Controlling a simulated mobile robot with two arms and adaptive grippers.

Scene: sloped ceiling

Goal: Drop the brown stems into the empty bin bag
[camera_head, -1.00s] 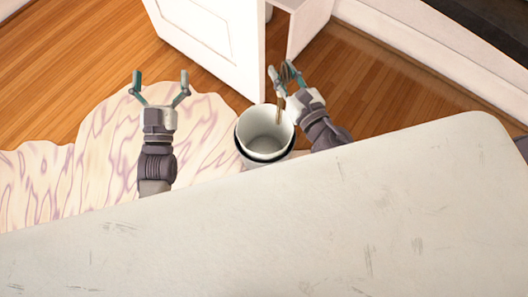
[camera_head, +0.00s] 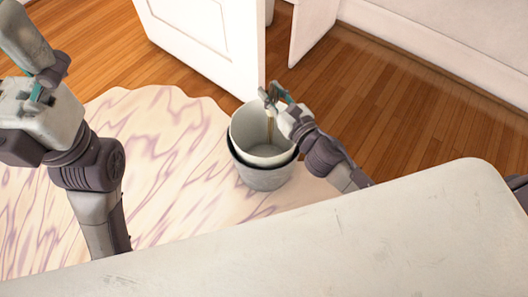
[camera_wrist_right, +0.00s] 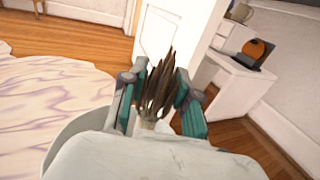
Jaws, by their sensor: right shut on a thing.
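The bin (camera_head: 262,178) stands on the pale patterned rug. It is light grey with a dark band below its rim and a pale, lined inside; I cannot clearly make out a separate bag. In the right wrist view the stems (camera_wrist_right: 157,85) are a dark brown bundle between the teal fingers. My left gripper (camera_head: 37,92) is far left over the rug, partly hidden by its own arm, its fingers unclear.
A white door panel (camera_head: 205,45) stands open behind the bin. The patterned rug (camera_head: 150,165) is clear left of the bin. Bare wooden floor (camera_head: 390,110) lies to the right. A white cabinet (camera_wrist_right: 235,85) carries an orange round object (camera_wrist_right: 256,52).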

